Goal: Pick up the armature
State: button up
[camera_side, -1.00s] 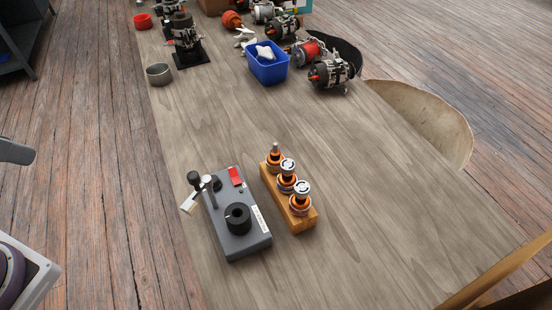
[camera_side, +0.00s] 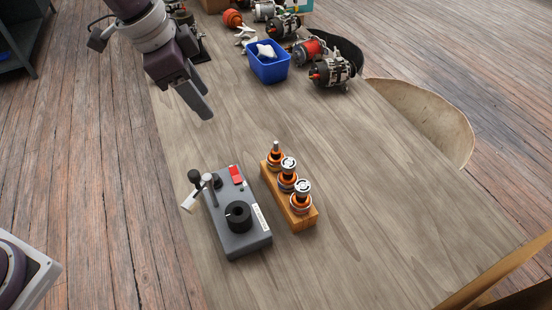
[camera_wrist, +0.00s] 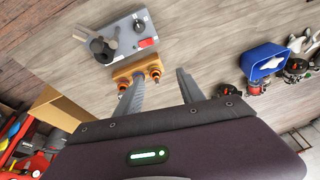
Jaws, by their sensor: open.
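Three armatures with copper-orange windings stand upright in a wooden block (camera_side: 308,224) on the table. In the side view they are the rear armature (camera_side: 276,158), the middle one (camera_side: 287,178) and the front one (camera_side: 301,200). My gripper (camera_side: 206,113) is in the air up and left of them, apart from them. In the wrist view my gripper (camera_wrist: 160,77) has its two fingers spread with nothing between them. The wooden block (camera_wrist: 134,69) lies beyond the fingertips there, and the left finger partly covers the armatures.
A grey tester box (camera_side: 242,242) with a black knob and levers stands left of the block. A blue bin (camera_side: 268,72), an alternator (camera_side: 331,72) and other parts stand at the back. The table's right side is clear.

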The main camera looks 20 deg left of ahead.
aim_at(272, 153)
jog(key=w+d+f+m, duration=0.1)
jog(key=w+d+f, duration=0.1)
jog(key=f, duration=0.4)
jog(key=w+d+f+m+g+h, duration=0.1)
jog(key=w+d+f, duration=0.1)
jog(key=d+f, duration=0.3)
jog(key=w+d+f+m+h, duration=0.1)
jog(key=w+d+f, duration=0.2)
jog(key=f, duration=0.4)
jog(key=shift+d+f, duration=0.35)
jog(key=shift+r, duration=0.1)
grip_shut()
